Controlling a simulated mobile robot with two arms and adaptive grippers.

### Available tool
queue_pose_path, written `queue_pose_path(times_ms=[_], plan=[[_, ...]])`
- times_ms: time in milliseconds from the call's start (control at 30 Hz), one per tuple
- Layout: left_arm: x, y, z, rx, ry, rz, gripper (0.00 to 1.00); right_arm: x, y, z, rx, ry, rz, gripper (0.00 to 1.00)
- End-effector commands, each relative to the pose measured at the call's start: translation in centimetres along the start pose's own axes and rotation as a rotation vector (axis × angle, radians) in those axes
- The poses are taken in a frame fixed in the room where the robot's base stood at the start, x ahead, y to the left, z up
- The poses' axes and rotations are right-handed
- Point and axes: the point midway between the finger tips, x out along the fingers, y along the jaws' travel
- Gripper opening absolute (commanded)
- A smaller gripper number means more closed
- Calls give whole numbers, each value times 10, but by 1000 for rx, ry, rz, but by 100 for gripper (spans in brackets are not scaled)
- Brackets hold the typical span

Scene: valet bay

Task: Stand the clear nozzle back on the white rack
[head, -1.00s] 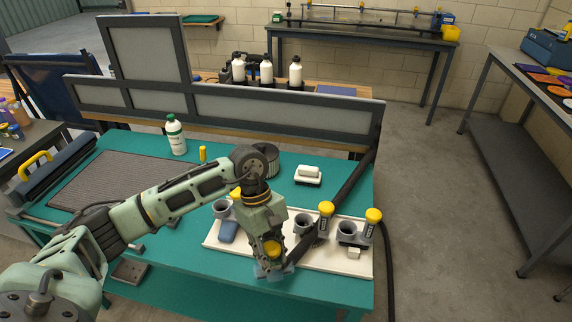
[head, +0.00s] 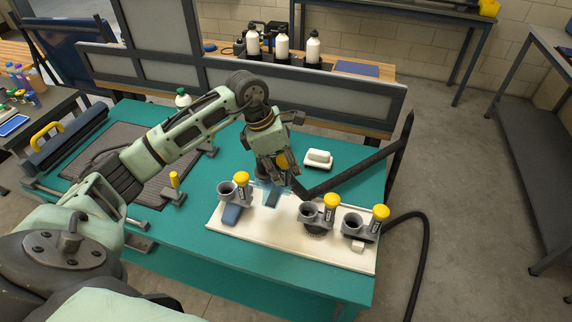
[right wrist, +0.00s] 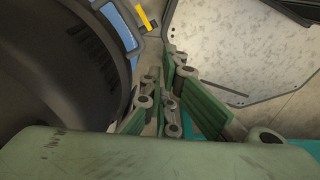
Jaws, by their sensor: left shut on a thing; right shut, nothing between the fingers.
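The white rack (head: 268,232) lies along the front right of the teal table. It carries three grey holders with yellow-topped parts: left (head: 241,189), middle (head: 328,210) and right (head: 377,222). My left gripper (head: 274,178) is shut on the clear nozzle (head: 262,186), a pale bluish see-through piece mostly hidden by the fingers. In the head view it is at the rack's back edge, between the left and middle holders; whether it touches cannot be told. A dark hose (head: 355,174) runs from there to the right. My right gripper (right wrist: 172,98) is shut and empty in the right wrist view.
A blue block (head: 232,215) sits below the left holder. A white brush-like block (head: 318,159) lies behind the rack. A ribbed mat (head: 95,165) covers the table's left. Grey panels (head: 300,98) stand behind. Clear teal surface lies left of the rack.

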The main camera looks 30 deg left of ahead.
Motion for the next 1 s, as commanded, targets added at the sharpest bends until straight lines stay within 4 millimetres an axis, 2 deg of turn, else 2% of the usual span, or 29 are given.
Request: queue_pose_path(times_ms=[300, 600, 1000], plan=[[34, 1, -11, 2, 0, -1, 0, 21, -13, 3, 1, -3, -14, 0], [63, 2, -21, 3, -1, 0, 0, 38, -12, 5, 0, -3, -13, 0], [69, 2, -23, 4, -1, 0, 0, 40, -5, 6, -2, -3, -4, 0]])
